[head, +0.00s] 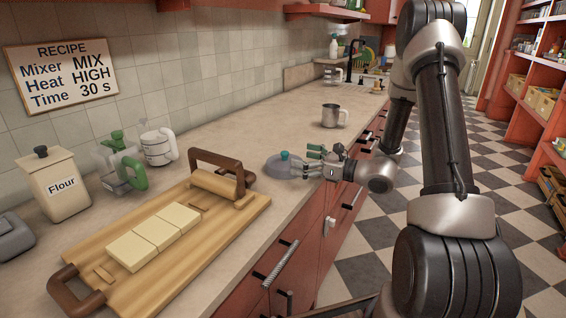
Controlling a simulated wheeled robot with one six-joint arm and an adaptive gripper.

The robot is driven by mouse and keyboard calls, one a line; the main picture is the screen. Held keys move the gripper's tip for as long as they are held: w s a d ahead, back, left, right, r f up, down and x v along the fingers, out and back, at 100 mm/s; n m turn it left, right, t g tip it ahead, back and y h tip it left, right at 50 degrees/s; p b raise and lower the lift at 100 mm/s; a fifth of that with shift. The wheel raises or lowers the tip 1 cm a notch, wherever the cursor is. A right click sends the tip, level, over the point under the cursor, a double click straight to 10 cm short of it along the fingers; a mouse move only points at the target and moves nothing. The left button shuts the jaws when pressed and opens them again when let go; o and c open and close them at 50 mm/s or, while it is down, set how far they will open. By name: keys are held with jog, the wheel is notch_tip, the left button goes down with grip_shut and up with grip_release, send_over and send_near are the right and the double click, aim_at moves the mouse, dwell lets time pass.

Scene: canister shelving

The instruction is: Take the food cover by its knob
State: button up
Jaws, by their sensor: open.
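The food cover (278,168) is a low grey dome with a small teal knob (284,155) on top. It sits on the counter near the front edge, just right of the wooden board. My gripper (309,155) is open, with green-tipped fingers, just to the right of the knob and pointing left toward it. The fingers overlap the cover's right side in the picture. I cannot tell whether they touch the cover, and no finger is seen around the knob. What lies under the cover is hidden.
A wooden board (232,215) with dark handles holds pale blocks and a rolling pin. A metal mug (331,116) stands behind my gripper. The flour canister (55,185), a green-handled device (122,165) and a white jug (158,147) line the wall. Counter between wall and cover is clear.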

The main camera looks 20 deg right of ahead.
aim_at(285, 152)
jog(key=x, duration=0.6)
jog(key=shift+s+r, duration=0.1)
jog(key=shift+s, duration=0.05)
jog(key=shift+c, duration=0.2)
jog(key=c, duration=0.7)
